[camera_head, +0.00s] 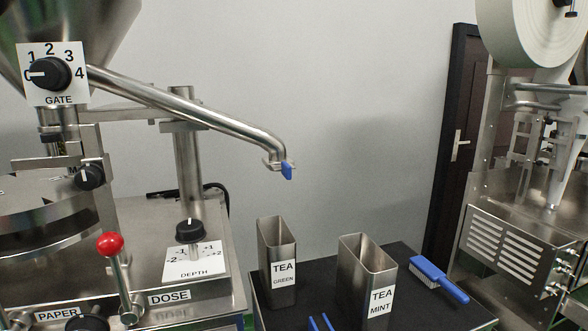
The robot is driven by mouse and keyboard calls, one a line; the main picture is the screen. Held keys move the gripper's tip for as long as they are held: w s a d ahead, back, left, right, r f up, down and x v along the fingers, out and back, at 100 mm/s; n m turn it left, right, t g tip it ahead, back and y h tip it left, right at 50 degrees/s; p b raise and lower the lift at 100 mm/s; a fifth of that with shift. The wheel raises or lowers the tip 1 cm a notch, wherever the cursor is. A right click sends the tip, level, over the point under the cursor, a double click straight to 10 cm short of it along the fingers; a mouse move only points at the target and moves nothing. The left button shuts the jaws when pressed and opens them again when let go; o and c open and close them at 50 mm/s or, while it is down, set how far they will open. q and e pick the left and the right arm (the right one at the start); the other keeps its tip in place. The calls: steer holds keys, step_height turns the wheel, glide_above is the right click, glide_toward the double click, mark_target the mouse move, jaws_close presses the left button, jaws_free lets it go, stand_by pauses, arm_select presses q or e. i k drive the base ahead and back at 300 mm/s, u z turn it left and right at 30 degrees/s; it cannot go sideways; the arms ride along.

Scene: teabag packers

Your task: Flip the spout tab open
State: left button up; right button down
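A steel spout pipe (200,108) slopes down to the right from the machine at the left. At its lower end is a small blue spout tab (287,171), standing roughly upright against the outlet. Whether the tab covers the outlet is too small to tell. The outlet hangs above and near the steel container labelled TEA GREEN (279,262). Neither of my grippers shows in the head view.
Blue tips (319,323) show at the bottom edge. A red-knobbed lever (110,245) rises at the left; another machine (525,235) stands right.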

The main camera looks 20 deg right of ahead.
mark_target(285, 168)
steer(key=k, duration=1.25)
steer(key=z, duration=0.8)
steer(key=i, duration=1.6)
steer(key=u, duration=0.85)
